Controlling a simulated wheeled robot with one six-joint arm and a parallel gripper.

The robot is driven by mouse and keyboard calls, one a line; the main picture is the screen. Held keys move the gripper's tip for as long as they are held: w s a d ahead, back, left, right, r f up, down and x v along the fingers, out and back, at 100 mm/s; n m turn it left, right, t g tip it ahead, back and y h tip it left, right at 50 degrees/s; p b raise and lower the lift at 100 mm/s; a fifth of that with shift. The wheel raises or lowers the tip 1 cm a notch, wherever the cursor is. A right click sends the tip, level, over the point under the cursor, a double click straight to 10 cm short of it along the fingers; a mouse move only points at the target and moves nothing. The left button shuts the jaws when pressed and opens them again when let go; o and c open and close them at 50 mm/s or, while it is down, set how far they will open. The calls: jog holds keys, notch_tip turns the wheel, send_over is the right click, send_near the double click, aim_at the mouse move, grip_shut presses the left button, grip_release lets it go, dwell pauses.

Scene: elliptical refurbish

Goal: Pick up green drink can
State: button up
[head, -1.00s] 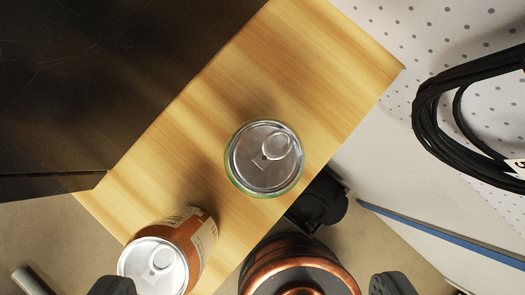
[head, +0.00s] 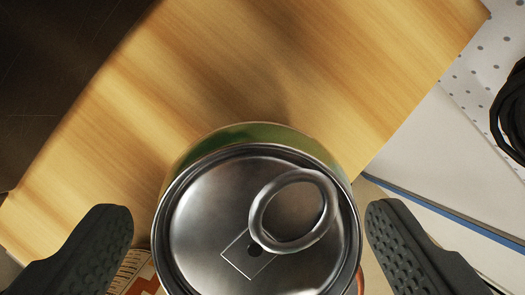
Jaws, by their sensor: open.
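The green drink can (head: 258,228) stands upright on a wooden surface, seen from above and close up. Its silver lid and pull ring fill the lower middle of the head view, and a green band of its side shows at the top edge. My gripper (head: 248,235) is open, with one dark padded finger to the left of the can and the other to its right. A narrow gap shows between the can and each finger in the picture. The can's lower side is hidden beneath its lid.
The wooden surface (head: 290,60) is clear beyond the can. A dark panel (head: 60,60) lies at upper left. Black coiled cable (head: 512,110) and a white pegboard (head: 490,60) are at right.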

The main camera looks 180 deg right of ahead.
jog(key=x, duration=0.3)
jog(key=shift+w+d+f, duration=0.1)
jog(key=shift+w+d, duration=0.05)
jog(key=shift+d, duration=0.05)
jog(key=c, duration=1.3)
